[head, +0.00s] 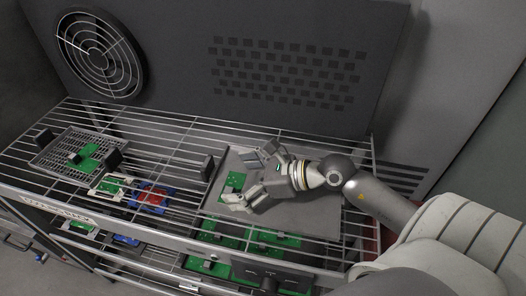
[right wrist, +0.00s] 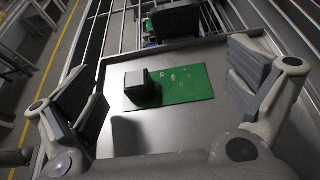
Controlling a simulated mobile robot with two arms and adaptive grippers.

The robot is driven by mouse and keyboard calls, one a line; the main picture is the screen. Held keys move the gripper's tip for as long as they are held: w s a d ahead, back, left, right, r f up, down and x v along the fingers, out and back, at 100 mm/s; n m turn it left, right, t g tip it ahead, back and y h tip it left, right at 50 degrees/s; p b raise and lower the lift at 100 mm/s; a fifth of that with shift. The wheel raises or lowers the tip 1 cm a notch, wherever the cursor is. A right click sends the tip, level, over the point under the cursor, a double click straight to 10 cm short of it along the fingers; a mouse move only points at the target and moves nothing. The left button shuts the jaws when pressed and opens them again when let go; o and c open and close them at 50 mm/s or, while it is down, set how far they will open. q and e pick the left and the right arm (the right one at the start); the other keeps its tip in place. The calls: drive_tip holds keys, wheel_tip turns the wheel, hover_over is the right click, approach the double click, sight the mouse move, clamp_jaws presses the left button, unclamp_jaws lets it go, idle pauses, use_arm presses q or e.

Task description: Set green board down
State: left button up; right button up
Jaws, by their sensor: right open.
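A green board (head: 233,183) lies flat on a plain grey plate (head: 290,215) on the wire shelf. In the right wrist view the green board (right wrist: 188,84) carries a dark block at its left end and small pale parts. My right gripper (head: 241,178) is open, its fingers spread to either side of the board. In the right wrist view both fingers (right wrist: 168,90) stand apart from the board, with nothing between them touching it. My left gripper is not in view.
A mesh tray (head: 60,150) with another green board (head: 92,158) stands at the left. A white-framed board (head: 111,186) and a blue-red board (head: 153,197) lie between. Several green boards fill the level below. A grey panel with a fan grille (head: 100,55) rises behind.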

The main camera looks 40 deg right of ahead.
drive_tip(key=shift+b+v, duration=1.2)
drive_tip(key=shift+v, duration=4.4)
